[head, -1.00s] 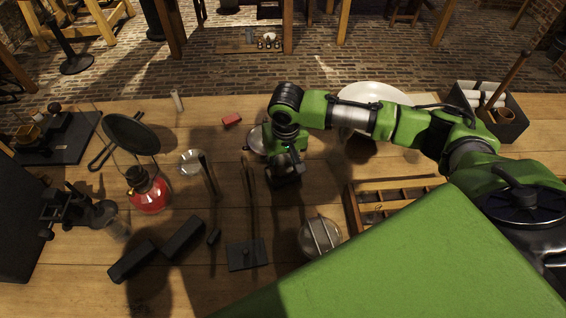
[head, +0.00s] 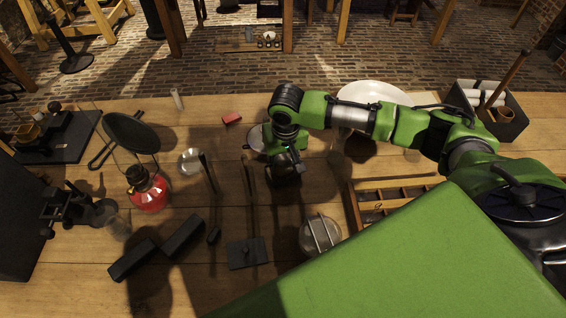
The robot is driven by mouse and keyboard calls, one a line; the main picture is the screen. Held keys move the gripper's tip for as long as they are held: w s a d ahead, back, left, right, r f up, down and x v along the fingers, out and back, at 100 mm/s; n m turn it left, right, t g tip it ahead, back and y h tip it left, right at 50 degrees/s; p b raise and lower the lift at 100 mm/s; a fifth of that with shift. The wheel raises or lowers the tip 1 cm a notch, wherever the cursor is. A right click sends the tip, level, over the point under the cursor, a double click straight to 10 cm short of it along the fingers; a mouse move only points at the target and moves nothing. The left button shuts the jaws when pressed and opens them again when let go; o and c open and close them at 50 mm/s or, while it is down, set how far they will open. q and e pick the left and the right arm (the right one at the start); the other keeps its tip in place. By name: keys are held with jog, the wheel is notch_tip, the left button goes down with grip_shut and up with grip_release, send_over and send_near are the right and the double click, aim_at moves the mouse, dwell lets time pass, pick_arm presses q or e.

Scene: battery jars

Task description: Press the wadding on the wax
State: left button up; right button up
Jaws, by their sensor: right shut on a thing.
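My right gripper (head: 284,173) reaches down over the middle of the wooden table. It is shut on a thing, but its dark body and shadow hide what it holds. I cannot make out wadding or wax under it. A small metal dish (head: 254,140) stands just behind and left of the gripper, partly covered by my arm. A small red block (head: 232,118) lies on the table farther back and left, apart from the gripper. My left gripper is not in view.
A red lamp (head: 150,194) and a dark pan (head: 131,132) stand left. Dark blocks (head: 183,238), a flat black tool (head: 247,253) and a round lidded vessel (head: 320,235) are in front. A compartment tray (head: 354,212) is right, a white bowl (head: 375,93) behind my arm.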

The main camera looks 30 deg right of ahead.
aim_at(282, 157)
jog(key=shift+s+f+p, duration=0.2)
jog(key=shift+p, duration=0.35)
dwell(1.7)
jog(key=shift+w+r+p, duration=0.15)
jog(key=shift+r+p, duration=0.8)
jog(key=shift+p, duration=0.2)
notch_tip(282, 157, up, 6)
jog(key=p, duration=0.6)
jog(key=shift+f+p, duration=0.25)
jog(key=shift+p, duration=0.15)
jog(key=shift+w, duration=0.1)
